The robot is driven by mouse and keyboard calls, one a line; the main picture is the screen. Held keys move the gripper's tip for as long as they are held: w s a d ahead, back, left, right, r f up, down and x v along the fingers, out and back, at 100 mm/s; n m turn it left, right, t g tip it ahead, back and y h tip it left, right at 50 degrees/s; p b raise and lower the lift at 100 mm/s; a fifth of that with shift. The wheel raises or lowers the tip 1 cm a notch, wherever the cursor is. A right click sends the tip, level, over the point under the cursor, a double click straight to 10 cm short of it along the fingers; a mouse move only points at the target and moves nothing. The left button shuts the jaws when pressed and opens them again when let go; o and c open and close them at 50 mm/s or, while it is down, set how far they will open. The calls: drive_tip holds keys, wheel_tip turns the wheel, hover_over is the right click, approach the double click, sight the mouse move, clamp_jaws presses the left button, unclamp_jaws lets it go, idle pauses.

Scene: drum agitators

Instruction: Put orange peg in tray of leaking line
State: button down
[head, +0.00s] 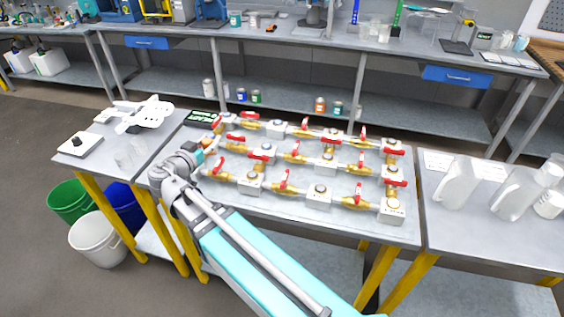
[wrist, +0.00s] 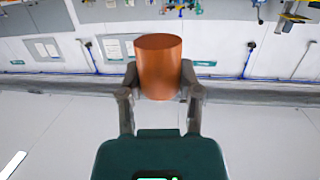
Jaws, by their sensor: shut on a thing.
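The orange peg (wrist: 158,62) is an upright-looking plain cylinder between the two fingers of my gripper (wrist: 158,82) in the wrist view. The fingers are shut on its sides and it is clear of any surface there. In the head view my gripper (head: 207,143) is small and partly hidden by my wrist, over the left end of the middle table. On that table, lines of brass valves with red handles (head: 286,186) join white blocks (head: 320,190). I cannot tell which line leaks, and no tray is clearly recognisable.
A black display with green characters (head: 201,118) stands at the table's back left. The left table holds white equipment (head: 136,112) and a black-knobbed box (head: 80,144). Buckets (head: 98,238) are on the floor at left.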

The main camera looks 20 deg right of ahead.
drive_tip(key=w+a, duration=0.4)
drive_tip(key=a, duration=0.5)
drive_tip(key=w+a+n+t+y, duration=0.1)
drive_tip(key=w+a, duration=0.3)
drive_tip(key=a, duration=0.5)
drive_tip(key=w+a, duration=0.4)
drive_tip(key=a, duration=0.5)
drive_tip(key=shift+w+a+f+n+t+y+b, duration=0.25)
drive_tip(key=shift+w+f+n+t+y+b, duration=0.05)
drive_tip(key=shift+w, duration=0.1)
drive_tip(key=shift+d, duration=0.1)
drive_tip(key=d+f+b, duration=0.2)
drive_tip(key=d, duration=0.2)
drive_tip(key=s+d+f+b, duration=0.1)
drive_tip(key=d+f+b, duration=0.2)
drive_tip(key=d, duration=0.1)
drive_tip(key=d+f+b, duration=0.3)
drive_tip(key=d, duration=0.1)
drive_tip(key=shift+s+f, duration=0.1)
drive_tip(key=shift+s, duration=0.05)
drive_tip(key=shift+d+f+b, duration=0.4)
drive_tip(key=shift+d+b, duration=0.1)
drive_tip(key=shift+d, duration=0.05)
